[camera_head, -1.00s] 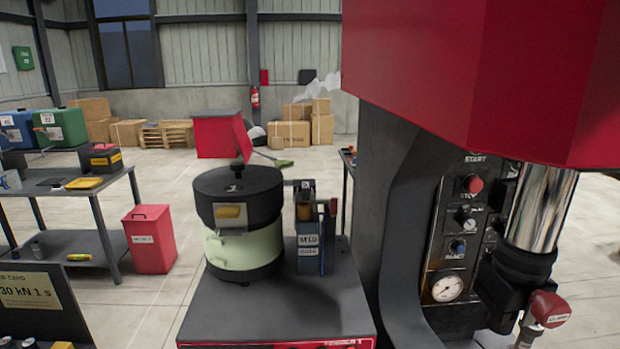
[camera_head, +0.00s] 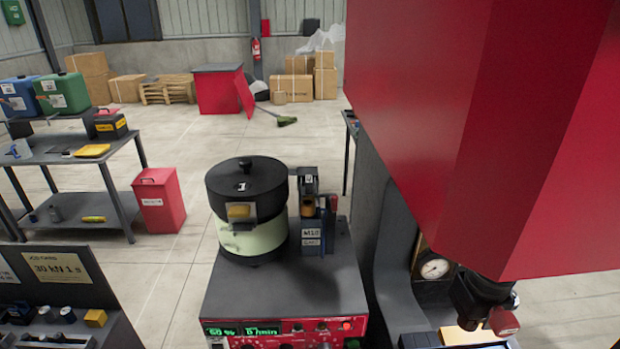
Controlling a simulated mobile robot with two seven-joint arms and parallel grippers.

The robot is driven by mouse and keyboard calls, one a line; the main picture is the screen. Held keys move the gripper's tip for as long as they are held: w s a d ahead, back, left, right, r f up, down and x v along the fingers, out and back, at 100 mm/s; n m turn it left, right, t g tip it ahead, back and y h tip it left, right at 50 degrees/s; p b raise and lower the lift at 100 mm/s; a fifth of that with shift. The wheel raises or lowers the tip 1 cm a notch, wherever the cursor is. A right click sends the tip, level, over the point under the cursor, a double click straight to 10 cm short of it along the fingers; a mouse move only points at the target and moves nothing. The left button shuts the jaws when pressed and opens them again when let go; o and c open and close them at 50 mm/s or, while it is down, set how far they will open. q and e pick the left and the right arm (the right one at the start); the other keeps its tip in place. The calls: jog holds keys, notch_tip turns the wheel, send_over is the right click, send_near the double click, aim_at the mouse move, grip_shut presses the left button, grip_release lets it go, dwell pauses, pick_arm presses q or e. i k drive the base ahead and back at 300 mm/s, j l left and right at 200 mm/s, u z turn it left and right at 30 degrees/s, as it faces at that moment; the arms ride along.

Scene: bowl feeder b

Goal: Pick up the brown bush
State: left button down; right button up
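A small brown or orange part (camera_head: 308,207), which may be the brown bush, sits between the feeder bowl and a blue-grey labelled block (camera_head: 312,240). It is too small to tell its exact shape. The bowl feeder (camera_head: 250,236) has a black lid marked 1 and a pale green lower wall, and stands on a dark machine base (camera_head: 285,290) with a lit front panel. Neither of my grippers is in view.
A large red press head (camera_head: 450,120) fills the right side. A red bin (camera_head: 158,200) stands left of the feeder, with open floor between.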

aim_at(307, 204)
jog(key=k+j, duration=0.1)
jog(key=j, duration=0.25)
jog(key=j+z, duration=0.1)
jog(key=j, duration=0.3)
jog(key=k+j, duration=0.15)
jog(key=j, duration=0.2)
jog(key=k+j+z, duration=0.1)
jog(key=j, duration=0.25)
jog(key=k+j, duration=0.1)
jog(key=j, duration=0.3)
jog(key=i+j+z, duration=0.2)
jog(key=i+j, duration=0.25)
jog(key=i, duration=0.25)
jog(key=i+j+z, duration=0.2)
jog(key=i+j, duration=0.35)
jog(key=i+l, duration=0.1)
jog(key=i, duration=0.25)
